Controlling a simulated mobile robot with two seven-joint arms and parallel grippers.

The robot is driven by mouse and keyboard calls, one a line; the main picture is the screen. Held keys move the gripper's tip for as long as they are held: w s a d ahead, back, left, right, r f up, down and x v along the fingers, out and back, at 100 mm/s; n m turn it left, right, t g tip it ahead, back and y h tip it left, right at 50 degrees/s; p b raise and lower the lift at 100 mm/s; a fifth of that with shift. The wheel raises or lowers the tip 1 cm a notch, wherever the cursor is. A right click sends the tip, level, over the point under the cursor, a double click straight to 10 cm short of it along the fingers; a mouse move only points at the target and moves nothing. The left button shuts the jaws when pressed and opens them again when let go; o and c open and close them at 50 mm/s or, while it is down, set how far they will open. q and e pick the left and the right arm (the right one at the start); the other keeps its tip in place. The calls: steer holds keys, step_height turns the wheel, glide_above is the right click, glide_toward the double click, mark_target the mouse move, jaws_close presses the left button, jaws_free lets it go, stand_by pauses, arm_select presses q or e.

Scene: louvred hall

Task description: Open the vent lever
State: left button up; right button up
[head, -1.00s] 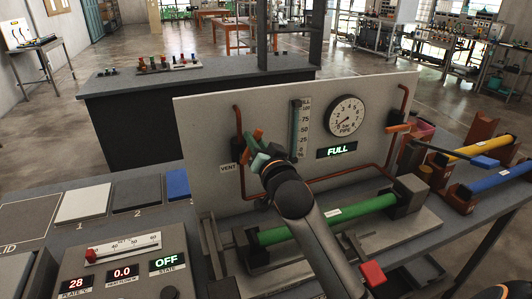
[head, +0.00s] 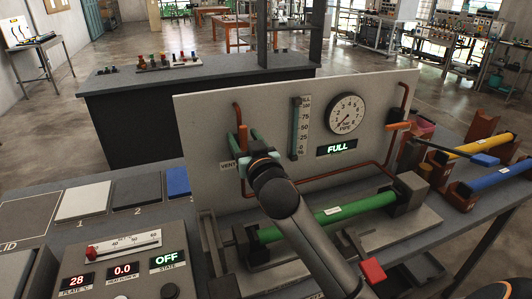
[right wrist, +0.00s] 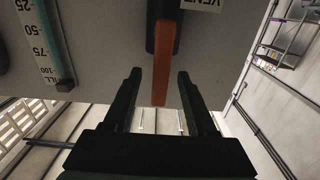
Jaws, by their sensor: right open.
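The vent lever (head: 243,137) is an orange handle on the upright panel, above the VENT label (head: 227,165). It stands about upright beside a red-brown pipe; its lower part is hidden behind my right gripper. My right gripper (head: 257,154) is open in front of the panel, at the lever. In the right wrist view, the orange lever (right wrist: 164,68) lies between the two spread fingers (right wrist: 158,88), with space on both sides, and neither finger visibly touches it. My left gripper is not in view.
The panel (head: 205,120) also carries a level scale (head: 300,130), a round gauge (head: 346,114) and a display (head: 337,148) reading FULL. A green tube (head: 330,215) lies below, under my right arm. Another orange lever (head: 397,126) is at the panel's right side.

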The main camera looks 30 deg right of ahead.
steer(key=v, duration=0.7)
stand_by(0.3)
